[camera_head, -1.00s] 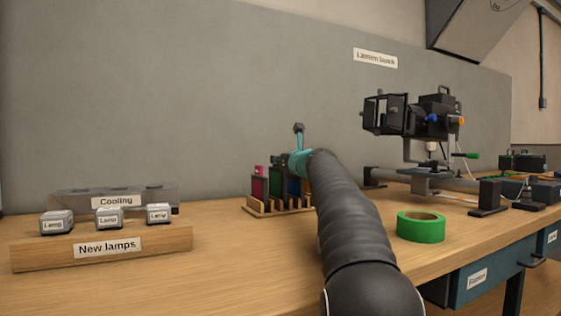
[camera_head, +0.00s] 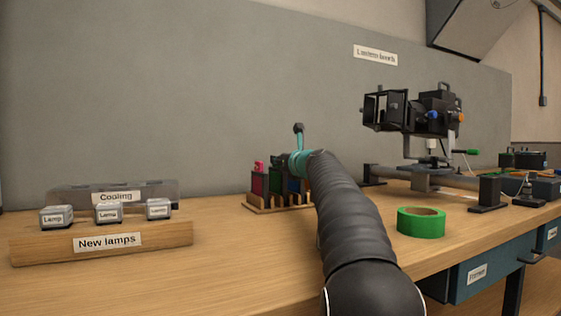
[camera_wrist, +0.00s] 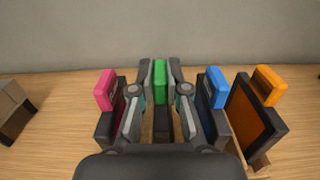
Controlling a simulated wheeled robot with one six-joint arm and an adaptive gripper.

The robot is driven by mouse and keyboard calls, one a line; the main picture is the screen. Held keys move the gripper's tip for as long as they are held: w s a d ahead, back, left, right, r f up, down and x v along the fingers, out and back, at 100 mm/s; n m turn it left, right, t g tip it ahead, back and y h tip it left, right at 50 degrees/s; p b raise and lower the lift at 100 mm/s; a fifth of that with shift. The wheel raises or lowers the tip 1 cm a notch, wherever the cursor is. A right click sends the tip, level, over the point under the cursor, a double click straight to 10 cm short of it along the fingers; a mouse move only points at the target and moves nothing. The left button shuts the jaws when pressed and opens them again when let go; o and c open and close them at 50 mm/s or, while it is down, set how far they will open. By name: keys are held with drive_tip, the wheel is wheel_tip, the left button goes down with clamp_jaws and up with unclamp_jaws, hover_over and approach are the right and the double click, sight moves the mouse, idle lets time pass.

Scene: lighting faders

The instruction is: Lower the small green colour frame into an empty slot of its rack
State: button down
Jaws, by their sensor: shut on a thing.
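My gripper (camera_wrist: 160,88) is shut on the green colour frame (camera_wrist: 160,78), with one finger on each side of its green top tab. The frame stands roughly upright between the pink-tabbed frame on the left and the blue-tabbed frame on the right. The wooden rack (camera_head: 262,209) stands on the bench under my gripper (camera_head: 299,163). I cannot tell how deep the green frame sits in its slot, as the fingers and wrist hide its lower part.
The pink frame (camera_wrist: 105,90), blue frame (camera_wrist: 215,88) and orange frame (camera_wrist: 266,85) stand close beside the fingers. Green tape (camera_head: 420,224) lies right of my arm. A lantern (camera_head: 430,110) stands behind it. New lamps sit in a wooden holder (camera_head: 150,241) at left.

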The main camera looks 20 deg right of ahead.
drive_tip(key=shift+f, duration=0.3)
idle(0.4)
drive_tip(key=shift+c, duration=2.2)
unclamp_jaws()
drive_tip(key=shift+r+p, duration=4.05)
drive_tip(key=shift+p, duration=0.15)
drive_tip(key=shift+f, duration=0.1)
